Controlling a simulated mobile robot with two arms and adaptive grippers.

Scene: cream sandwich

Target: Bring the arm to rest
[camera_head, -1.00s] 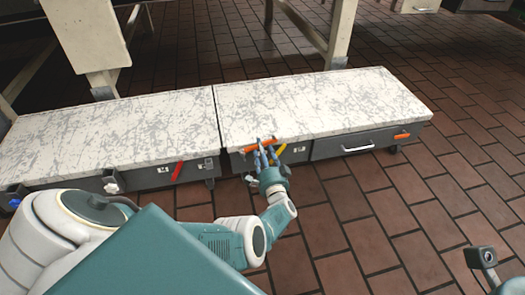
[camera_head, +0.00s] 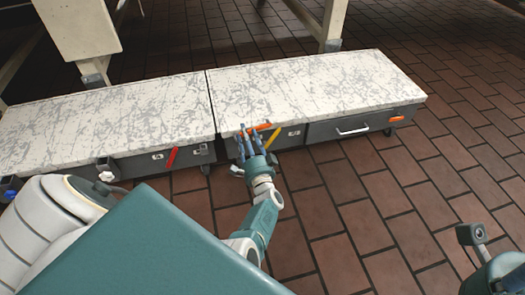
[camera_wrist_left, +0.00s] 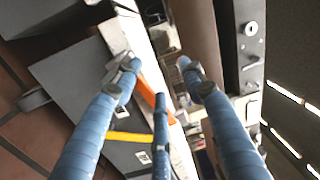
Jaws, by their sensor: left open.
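My left gripper (camera_head: 249,140) is in front of the right-hand bench in the head view. Its blue fingers are spread open and show nothing between them that is held. An orange handle (camera_head: 262,126) and a yellow handle (camera_head: 272,139) are close to the fingers on the bench's front. In the left wrist view, the blue fingers (camera_wrist_left: 160,85) stand apart. The orange handle (camera_wrist_left: 148,90) shows behind them, and the yellow handle (camera_wrist_left: 127,137) lies lower left; contact cannot be told. My right gripper is not in view; only part of my right arm shows at the lower right edge.
Two low benches with white marbled tops, left (camera_head: 110,118) and right (camera_head: 320,85), stand side by side, their tops bare. A red handle (camera_head: 171,158) is on the left bench, a silver drawer handle (camera_head: 352,131) on the right. The brick-tiled floor (camera_head: 380,215) in front is clear.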

